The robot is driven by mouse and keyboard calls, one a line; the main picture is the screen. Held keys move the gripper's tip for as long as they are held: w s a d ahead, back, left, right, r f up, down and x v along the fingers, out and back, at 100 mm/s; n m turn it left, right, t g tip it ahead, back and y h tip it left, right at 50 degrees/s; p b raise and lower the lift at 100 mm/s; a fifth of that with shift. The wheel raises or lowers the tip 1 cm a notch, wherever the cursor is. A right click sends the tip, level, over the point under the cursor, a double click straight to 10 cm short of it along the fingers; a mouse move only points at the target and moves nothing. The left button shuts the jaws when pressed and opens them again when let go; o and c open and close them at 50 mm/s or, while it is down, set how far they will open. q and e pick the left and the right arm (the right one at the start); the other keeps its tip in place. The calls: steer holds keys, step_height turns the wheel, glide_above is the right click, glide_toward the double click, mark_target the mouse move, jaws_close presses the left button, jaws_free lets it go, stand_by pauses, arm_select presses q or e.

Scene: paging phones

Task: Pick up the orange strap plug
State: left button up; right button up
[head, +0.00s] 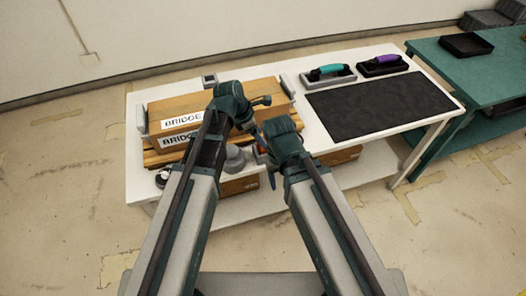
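A small orange-red bit (262,150) shows beside my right gripper, mostly hidden by it; I cannot tell whether it is the orange strap plug. No other orange plug is clearly visible. My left gripper (262,101) is over the wooden boxes, its fingers too small to read. My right gripper (265,148) is at the front of the white table, folded toward the left. Its fingers are largely hidden by its own wrist, so its opening is unclear.
A grey rounded object (235,158) is between my arms. Teal (328,70) and purple (384,60) handsets rest behind a black mat (370,102). A green table (470,72) stands at right.

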arm_select(q)
steer(key=b+x, duration=0.5)
steer(key=shift+a+f, duration=0.3)
steer(key=shift+a, duration=0.05)
steer(key=shift+r, duration=0.1)
jaws_close()
